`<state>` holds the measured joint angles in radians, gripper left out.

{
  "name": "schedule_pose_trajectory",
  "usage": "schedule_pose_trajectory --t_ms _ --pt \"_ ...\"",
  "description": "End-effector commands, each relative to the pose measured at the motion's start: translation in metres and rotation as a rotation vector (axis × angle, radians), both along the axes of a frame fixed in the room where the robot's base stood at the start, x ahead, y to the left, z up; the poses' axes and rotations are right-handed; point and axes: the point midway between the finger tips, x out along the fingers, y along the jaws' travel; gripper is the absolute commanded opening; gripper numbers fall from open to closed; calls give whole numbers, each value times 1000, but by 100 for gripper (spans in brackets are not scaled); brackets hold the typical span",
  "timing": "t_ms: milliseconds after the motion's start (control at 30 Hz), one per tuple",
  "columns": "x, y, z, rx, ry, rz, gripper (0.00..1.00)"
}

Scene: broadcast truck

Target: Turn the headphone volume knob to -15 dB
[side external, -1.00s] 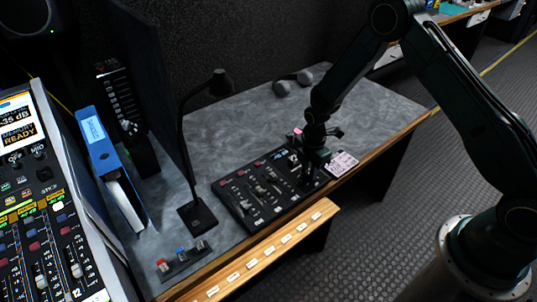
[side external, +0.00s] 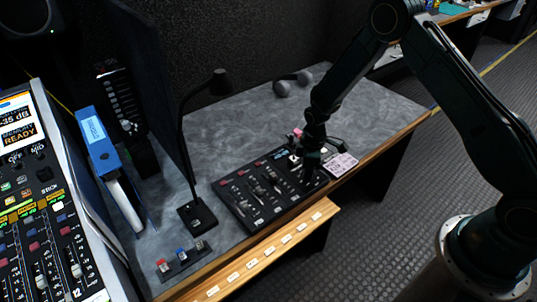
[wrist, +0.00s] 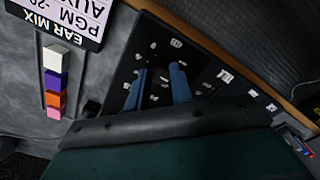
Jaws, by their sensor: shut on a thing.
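The black mixer panel (side external: 270,190) with rows of faders lies on the grey desk. My gripper (side external: 308,174) points down onto the panel's right end. In the wrist view its two blue-grey fingers (wrist: 160,80) stand over the panel among small white labels. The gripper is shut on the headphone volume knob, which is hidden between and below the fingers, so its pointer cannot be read. A pink and white card (side external: 341,165) lies beside the panel's right end; in the wrist view this card (wrist: 70,15) shows upside down, with "EAR MIX", "PGM" and "AUX".
Headphones (side external: 293,83) lie at the back. A small switch box (side external: 180,258) is near the front edge. A large console (side external: 45,225) at far left shows "-35 dB". Coloured blocks (wrist: 54,80) lie beside the card.

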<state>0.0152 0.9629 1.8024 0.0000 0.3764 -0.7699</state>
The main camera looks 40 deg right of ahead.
Motion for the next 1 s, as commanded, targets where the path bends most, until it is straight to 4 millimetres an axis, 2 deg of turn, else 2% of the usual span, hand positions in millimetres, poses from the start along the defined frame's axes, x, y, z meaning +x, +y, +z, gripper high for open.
schedule_pose_trajectory --t_ms 1000 --pt "0 0 1 1 -1 -963 0"
